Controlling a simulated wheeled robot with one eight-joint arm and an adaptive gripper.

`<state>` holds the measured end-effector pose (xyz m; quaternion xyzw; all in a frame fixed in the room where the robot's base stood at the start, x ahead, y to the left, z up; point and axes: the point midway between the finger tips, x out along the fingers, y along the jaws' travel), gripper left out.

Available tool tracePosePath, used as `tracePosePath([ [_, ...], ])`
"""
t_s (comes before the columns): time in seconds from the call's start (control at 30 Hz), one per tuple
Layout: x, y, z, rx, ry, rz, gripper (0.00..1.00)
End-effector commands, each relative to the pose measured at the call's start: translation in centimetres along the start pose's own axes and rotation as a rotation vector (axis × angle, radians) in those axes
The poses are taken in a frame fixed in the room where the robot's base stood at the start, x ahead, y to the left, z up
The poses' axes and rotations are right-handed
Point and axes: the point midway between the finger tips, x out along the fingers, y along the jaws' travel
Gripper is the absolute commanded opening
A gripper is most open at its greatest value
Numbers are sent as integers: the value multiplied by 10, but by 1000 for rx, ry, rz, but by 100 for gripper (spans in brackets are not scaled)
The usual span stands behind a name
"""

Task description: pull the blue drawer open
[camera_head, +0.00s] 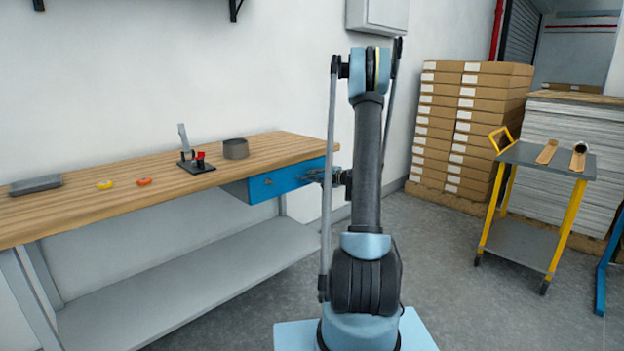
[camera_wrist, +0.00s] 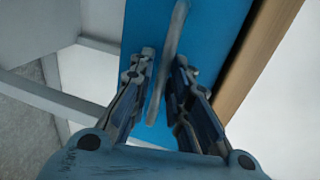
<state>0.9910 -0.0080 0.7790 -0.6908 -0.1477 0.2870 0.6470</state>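The blue drawer (camera_head: 285,180) is under the right end of the wooden workbench, and its front looks shut in the head view. Its blue front (camera_wrist: 215,50) fills the middle of the wrist view. A grey bar handle (camera_wrist: 168,60) stands out from it. My gripper (camera_wrist: 165,62) is at the handle, one finger on each side of the bar. The fingers are apart, with a narrow gap visible on the left; the right finger is very close to the bar. In the head view my gripper (camera_head: 318,175) is small and partly hidden by my arm.
A cart (camera_head: 535,160) and stacked boxes (camera_head: 465,130) stand right. The floor between is clear.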

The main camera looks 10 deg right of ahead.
Motion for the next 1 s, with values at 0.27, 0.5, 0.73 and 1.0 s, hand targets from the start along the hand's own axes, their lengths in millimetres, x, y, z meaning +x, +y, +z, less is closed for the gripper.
tracePosePath([
  [0.27, 11, 0, 0, 1, 0, 0, 17],
  [0.5, 11, 0, 0, 1, 0, 0, 6],
  [0.73, 13, 0, 3, 0, -1, 1, 0],
  [1.0, 12, 1, -11, 0, 1, 2, 0],
])
